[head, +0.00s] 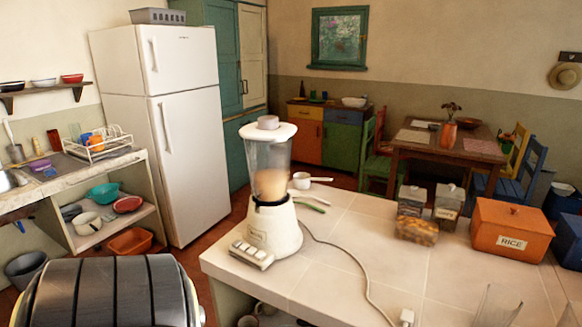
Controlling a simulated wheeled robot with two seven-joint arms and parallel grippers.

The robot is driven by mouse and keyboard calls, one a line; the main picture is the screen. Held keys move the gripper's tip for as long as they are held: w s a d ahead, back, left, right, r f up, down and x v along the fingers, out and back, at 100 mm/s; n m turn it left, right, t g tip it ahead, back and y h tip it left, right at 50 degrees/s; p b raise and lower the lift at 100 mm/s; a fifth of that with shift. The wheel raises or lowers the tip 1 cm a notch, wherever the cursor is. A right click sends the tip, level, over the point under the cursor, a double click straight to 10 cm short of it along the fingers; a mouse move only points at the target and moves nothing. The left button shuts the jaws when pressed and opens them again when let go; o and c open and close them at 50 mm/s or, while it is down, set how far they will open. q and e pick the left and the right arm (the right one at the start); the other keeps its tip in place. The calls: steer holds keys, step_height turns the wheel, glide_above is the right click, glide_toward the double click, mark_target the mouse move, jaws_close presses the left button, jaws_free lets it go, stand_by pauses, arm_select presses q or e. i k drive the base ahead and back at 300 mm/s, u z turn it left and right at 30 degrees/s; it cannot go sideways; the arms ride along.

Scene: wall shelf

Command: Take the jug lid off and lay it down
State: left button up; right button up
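A blender stands upright on the tiled counter, with a cream base (275,232) and a clear jug (267,155). Something pale orange (271,184) is in the lower part of the jug. The jug lid (268,130), cream with a raised cap in its middle, sits on top of the jug. Neither of my grippers shows in the head view, so their place relative to the lid cannot be told.
The tiled counter (345,240) is clear at its middle, crossed by the blender's cord (345,262). Lidded jars (415,225) and an orange RICE box (510,232) stand at right.

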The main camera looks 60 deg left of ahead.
mark_target(285, 131)
steer(key=z, duration=0.15)
steer(key=k, duration=0.25)
steer(key=u, duration=0.25)
steer(key=i, duration=0.2)
steer(key=u, duration=3.3)
steer(key=i, duration=0.7)
steer(key=z, duration=1.95)
